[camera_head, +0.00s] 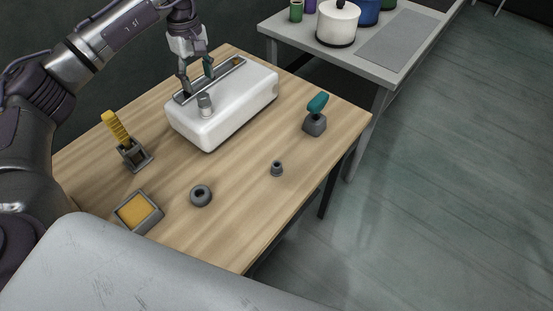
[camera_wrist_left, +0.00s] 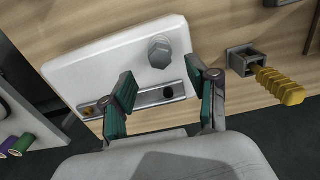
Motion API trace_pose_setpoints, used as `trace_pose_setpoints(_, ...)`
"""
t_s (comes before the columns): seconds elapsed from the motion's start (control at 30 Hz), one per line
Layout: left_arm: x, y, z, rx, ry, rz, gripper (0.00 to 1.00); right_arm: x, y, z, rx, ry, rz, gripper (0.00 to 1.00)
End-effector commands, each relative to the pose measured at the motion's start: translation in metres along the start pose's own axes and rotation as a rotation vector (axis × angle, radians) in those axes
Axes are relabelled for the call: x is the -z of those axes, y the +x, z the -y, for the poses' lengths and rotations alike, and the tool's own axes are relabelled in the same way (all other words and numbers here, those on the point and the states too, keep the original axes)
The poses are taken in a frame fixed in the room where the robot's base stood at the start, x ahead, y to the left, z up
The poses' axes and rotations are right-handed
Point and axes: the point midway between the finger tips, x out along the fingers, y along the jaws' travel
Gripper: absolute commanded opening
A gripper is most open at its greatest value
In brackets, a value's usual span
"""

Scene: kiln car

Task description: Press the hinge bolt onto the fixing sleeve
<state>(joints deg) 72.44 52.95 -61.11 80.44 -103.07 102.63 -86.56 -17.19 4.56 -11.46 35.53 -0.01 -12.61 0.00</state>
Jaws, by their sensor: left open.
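A grey hex-headed piece, which looks like the hinge bolt (camera_head: 205,104), stands on the white block (camera_head: 235,116) near its left end. The same hex head shows in the left wrist view (camera_wrist_left: 159,52), just beyond the fingertips. A metal strip (camera_wrist_left: 146,98) with a dark hole and a brass-coloured spot runs along the block beside it. I cannot make out for certain which part is the fixing sleeve. My left gripper (camera_head: 196,77) is open and empty above the strip; its fingers also show in the left wrist view (camera_wrist_left: 161,74). My right gripper is out of view.
On the wooden table are a grey ring (camera_head: 201,195), a small grey cylinder (camera_head: 277,169), a tray with a yellow pad (camera_head: 154,216), a yellow-handled tool in a holder (camera_head: 116,128) and a teal-handled tool (camera_head: 318,103). A second table (camera_head: 291,51) stands behind.

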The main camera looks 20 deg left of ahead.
Motion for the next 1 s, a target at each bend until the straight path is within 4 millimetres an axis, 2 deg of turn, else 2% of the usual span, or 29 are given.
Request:
trace_pose_setpoints(0.5,0.000,-0.022,0.000,0.001,0.000,0.000,0.59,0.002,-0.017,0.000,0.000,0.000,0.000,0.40)
trace_pose_setpoints(0.87,0.000,-0.022,0.000,0.000,0.000,0.000,0.59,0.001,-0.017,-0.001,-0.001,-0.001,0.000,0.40)
trace_pose_setpoints(1.0,0.000,-0.032,-0.001,-0.002,0.000,0.000,0.59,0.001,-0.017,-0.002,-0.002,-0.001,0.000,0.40)
